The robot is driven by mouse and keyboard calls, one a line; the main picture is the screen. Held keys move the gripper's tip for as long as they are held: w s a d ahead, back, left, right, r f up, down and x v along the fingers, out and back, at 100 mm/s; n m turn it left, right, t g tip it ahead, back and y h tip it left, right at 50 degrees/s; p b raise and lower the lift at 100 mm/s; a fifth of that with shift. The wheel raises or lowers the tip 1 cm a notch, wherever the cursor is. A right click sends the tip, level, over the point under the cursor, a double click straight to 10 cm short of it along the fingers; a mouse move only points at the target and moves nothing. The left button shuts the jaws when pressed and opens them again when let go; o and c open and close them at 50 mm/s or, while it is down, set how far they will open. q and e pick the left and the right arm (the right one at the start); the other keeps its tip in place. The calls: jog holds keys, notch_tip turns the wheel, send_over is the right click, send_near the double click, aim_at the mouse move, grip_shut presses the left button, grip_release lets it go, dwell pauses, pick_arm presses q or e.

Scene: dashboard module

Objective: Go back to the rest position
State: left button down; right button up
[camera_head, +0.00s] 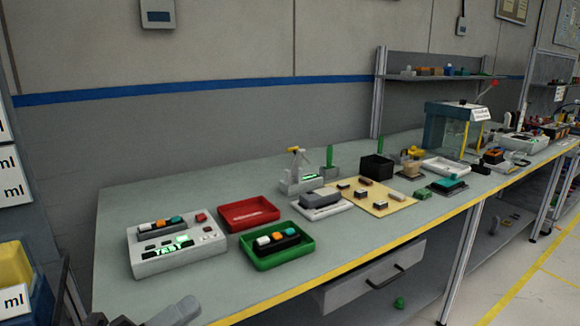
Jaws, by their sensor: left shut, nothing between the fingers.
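My left gripper (186,309) shows only in part at the bottom left of the head view, in front of the bench's near edge. Its fingers are shut with nothing between them, and it touches nothing that I can see. The white dashboard module (150,262) stands on the bench beyond it, with a lit green TEST display and a row of white, orange and blue parts on top. A green tray (262,262) to its right holds a dark module with similar coloured parts. A red tray (236,222) behind it looks empty. My right gripper is out of view.
The grey bench (330,275) has a yellow front edge. A drawer (372,277) sits under it. A beige board (395,208) with small parts, a black box (377,168) and a clear-walled case (455,135) stand further right. Blue and yellow bins (15,265) are at far left.

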pick_arm(q)
jog(key=s+a+f+n+t+y+p, duration=0.1)
jog(key=s+a+f+n+y, duration=0.2)
jog(key=f+n+y, duration=0.65)
jog(key=s+a+f+n+y+p, duration=0.1)
jog(key=s+a+f+n+y, duration=0.3)
jog(key=f+n, duration=0.95)
jog(key=s+d+f+n+g+y, duration=0.1)
jog(key=s+d+f+n+g, duration=0.1)
jog(key=s+f+n, duration=0.3)
jog(key=shift+s+f+n+g, duration=0.4)
jog(key=shift+s+f+g, duration=0.1)
jog(key=shift+s+g, duration=0.4)
jog(key=shift+w+d, duration=0.1)
